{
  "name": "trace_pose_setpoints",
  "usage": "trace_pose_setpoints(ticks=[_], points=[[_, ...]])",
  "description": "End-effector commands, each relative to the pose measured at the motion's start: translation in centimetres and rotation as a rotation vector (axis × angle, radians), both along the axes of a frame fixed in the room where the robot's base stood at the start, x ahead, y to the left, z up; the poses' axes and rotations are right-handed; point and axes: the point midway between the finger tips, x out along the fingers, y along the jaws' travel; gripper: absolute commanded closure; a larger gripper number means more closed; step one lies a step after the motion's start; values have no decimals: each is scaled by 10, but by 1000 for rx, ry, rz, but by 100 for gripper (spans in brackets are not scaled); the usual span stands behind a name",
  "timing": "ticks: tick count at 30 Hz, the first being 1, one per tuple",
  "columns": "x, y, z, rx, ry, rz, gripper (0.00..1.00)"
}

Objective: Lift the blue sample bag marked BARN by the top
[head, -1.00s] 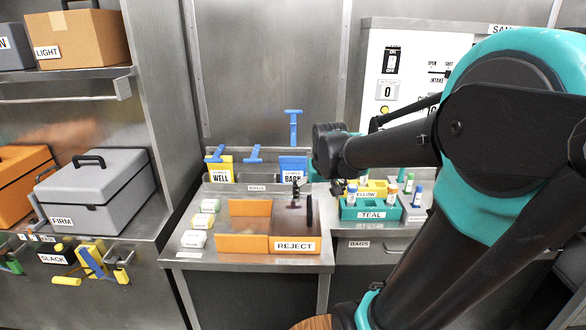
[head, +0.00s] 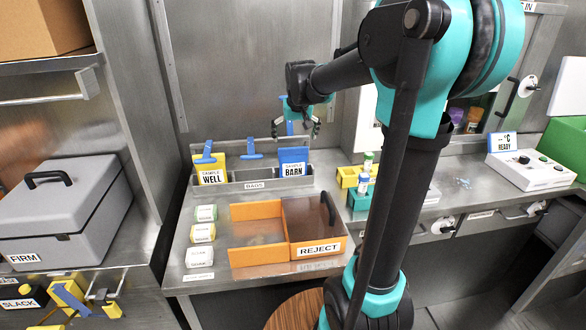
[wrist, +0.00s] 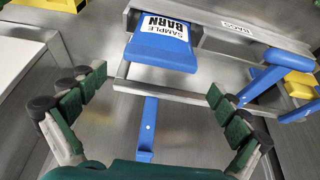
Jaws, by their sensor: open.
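The blue sample bag marked BARN (head: 293,154) stands at the right end of the metal bag rack (head: 235,186). In the wrist view the bag (wrist: 160,55) appears at the top, its label upside down. My gripper (head: 297,127) is open and empty above the bag, pointing down. In the wrist view its spread fingers (wrist: 157,85) are apart from the bag. A blue upright piece (wrist: 147,128) shows between the fingers, behind the bag; whether it joins the bag cannot be told.
A yellow bag marked WELL (head: 212,174) stands left in the rack, with blue T-shaped pieces (head: 251,149) behind. The teal tube holder (head: 358,200) is at right.

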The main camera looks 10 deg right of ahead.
Motion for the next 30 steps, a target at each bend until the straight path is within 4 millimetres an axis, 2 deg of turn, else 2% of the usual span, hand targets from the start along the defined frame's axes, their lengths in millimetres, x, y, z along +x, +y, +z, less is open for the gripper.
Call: trace_pose_setpoints(ticks=[6,14,24,30], points=[[15,0,-36,0,0,0,0],[22,0,-53,0,0,0,0],[36,2,-93,0,0,0,0],[38,2,-99,0,0,0,0]])
